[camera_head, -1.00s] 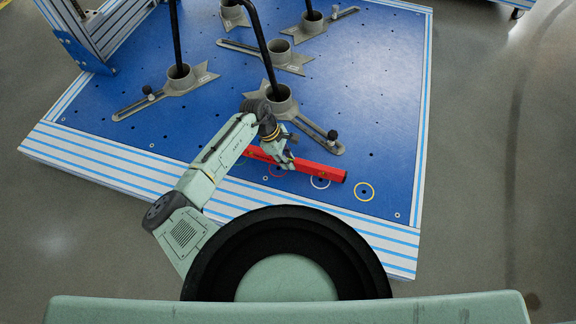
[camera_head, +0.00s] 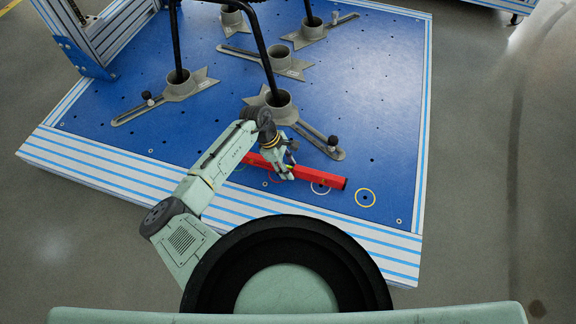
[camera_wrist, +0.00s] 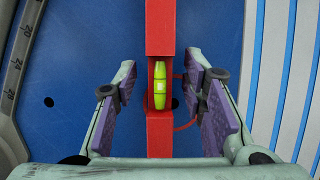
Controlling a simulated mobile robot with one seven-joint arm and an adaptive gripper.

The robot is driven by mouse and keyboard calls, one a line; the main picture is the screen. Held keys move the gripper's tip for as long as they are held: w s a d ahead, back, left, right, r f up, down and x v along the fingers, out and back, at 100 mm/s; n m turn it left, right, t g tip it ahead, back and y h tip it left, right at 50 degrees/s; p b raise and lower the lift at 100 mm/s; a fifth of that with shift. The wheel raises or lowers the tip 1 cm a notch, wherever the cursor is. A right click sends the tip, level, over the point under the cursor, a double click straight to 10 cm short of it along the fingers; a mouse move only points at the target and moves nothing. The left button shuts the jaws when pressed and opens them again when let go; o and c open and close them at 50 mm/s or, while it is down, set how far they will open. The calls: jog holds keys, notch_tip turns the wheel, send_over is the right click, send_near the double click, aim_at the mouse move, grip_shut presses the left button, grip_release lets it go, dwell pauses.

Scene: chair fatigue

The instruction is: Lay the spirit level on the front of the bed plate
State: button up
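The red spirit level (camera_head: 322,180) lies lengthwise along the front of the blue bed plate (camera_head: 215,140), just inside the striped front edge. In the wrist view the level (camera_wrist: 160,30) runs top to bottom, with its yellow-green vial in the middle. My gripper (camera_head: 283,172) is over the level's middle. In the wrist view my gripper (camera_wrist: 160,85) has its purple-padded fingers on either side of the level, with a gap on both sides. It is open. The level seems to rest on the plate; its underside is hidden.
A yellow ring (camera_head: 365,198) is right of the level, and a white ring (camera_head: 320,188) is partly covered by it. A grey slotted clamp (camera_head: 318,141) with a black knob sits just behind the level. Black chair legs (camera_head: 265,50) stand in grey cups farther back.

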jog(key=p+v, duration=0.3)
jog(key=v, duration=0.9)
jog(key=shift+r, duration=0.15)
